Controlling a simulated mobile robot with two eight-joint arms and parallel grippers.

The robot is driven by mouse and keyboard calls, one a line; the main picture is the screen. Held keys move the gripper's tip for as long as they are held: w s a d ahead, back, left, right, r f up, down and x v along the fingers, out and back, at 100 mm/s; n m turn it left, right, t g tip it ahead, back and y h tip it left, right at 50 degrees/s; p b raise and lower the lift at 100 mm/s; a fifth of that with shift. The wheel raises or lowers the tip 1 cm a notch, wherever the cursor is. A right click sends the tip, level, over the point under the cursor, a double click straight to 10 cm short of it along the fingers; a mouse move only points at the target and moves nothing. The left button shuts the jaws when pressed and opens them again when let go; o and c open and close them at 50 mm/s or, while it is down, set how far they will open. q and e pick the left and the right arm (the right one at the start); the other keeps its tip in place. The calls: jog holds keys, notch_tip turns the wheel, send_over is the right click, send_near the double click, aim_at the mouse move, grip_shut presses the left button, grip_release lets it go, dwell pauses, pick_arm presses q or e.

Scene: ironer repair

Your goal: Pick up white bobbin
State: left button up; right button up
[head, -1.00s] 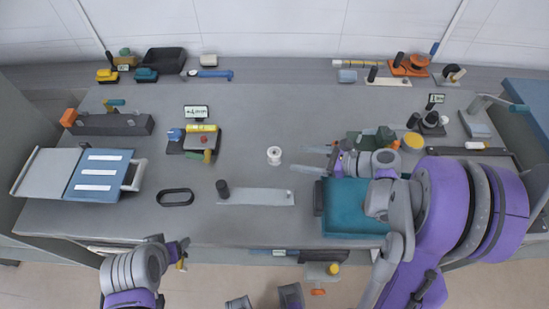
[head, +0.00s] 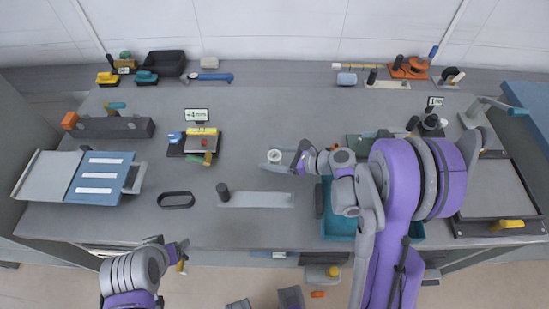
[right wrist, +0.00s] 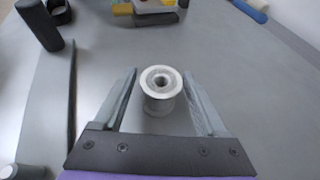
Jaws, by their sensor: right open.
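The white bobbin (head: 274,156) stands upright on the grey bench, near its middle. In the right wrist view the bobbin (right wrist: 161,88) shows its round top flange and centre hole. My right gripper (head: 277,162) is open, its two fingers on either side of the bobbin. In the right wrist view the right gripper's fingertips (right wrist: 160,76) flank the bobbin with a gap on each side. My left gripper (head: 181,254) is low at the left, off the bench's front edge, and its jaws are too small to read.
A grey plate with a dark post (head: 255,199) lies in front of the bobbin. A device with a yellow cylinder (head: 203,141) stands to its left, and a black oval ring (head: 176,200) lies front left. A teal tray (head: 338,224) sits under my right arm. Bench behind the bobbin is clear.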

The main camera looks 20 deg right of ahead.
grip_shut()
jog(key=shift+r, duration=0.1)
dwell(0.3)
